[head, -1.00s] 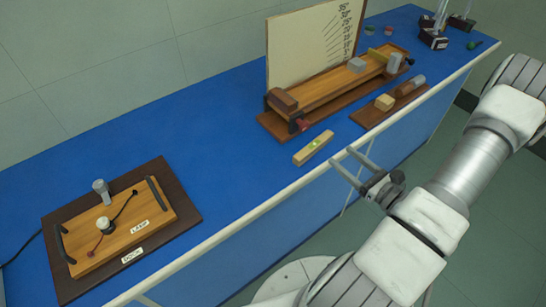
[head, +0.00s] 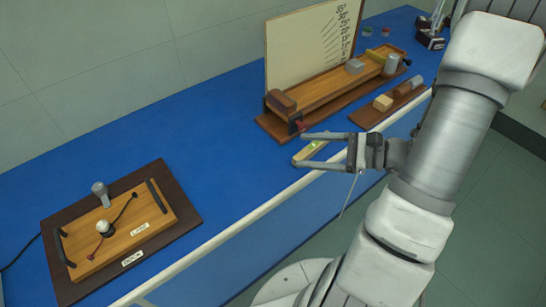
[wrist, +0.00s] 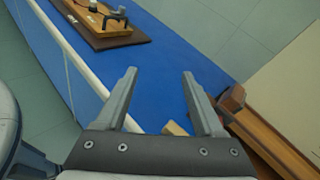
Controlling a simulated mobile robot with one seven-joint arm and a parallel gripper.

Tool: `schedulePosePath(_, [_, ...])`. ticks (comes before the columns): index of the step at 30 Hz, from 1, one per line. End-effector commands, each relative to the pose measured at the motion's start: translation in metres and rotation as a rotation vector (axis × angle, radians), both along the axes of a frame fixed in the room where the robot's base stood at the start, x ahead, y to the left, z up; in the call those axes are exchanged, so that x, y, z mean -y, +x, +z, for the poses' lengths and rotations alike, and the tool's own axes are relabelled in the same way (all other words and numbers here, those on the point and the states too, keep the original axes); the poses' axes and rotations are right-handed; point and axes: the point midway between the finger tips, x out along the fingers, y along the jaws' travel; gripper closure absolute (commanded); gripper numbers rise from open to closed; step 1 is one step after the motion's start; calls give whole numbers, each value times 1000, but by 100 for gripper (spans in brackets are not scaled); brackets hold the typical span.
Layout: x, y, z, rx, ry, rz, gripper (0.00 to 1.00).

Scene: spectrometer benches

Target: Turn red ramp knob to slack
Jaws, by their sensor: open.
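The red ramp knob (head: 300,126) sits at the near lower end of the wooden ramp (head: 335,86) in the head view. My gripper (head: 300,149) is open and empty, its fingers pointing left over the bench's front edge. In the picture the upper fingertip lies just below the knob; I cannot tell the gap in depth. In the wrist view the open gripper (wrist: 159,73) has blue bench between its fingers.
A tray with blocks (head: 372,113) is at the ramp's right. A white board (head: 290,50) stands behind the ramp. The wooden lamp panel (head: 140,222) is at the left. Blue bench between is clear.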

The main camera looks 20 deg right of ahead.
Motion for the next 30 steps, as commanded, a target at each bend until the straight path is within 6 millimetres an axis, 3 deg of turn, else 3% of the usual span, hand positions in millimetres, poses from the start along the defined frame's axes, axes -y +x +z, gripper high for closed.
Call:
schedulePosePath(15, [-58,-19,37,56,-285,345,30])
schedulePosePath(30, [-93,-45,63,153,-583,627,30])
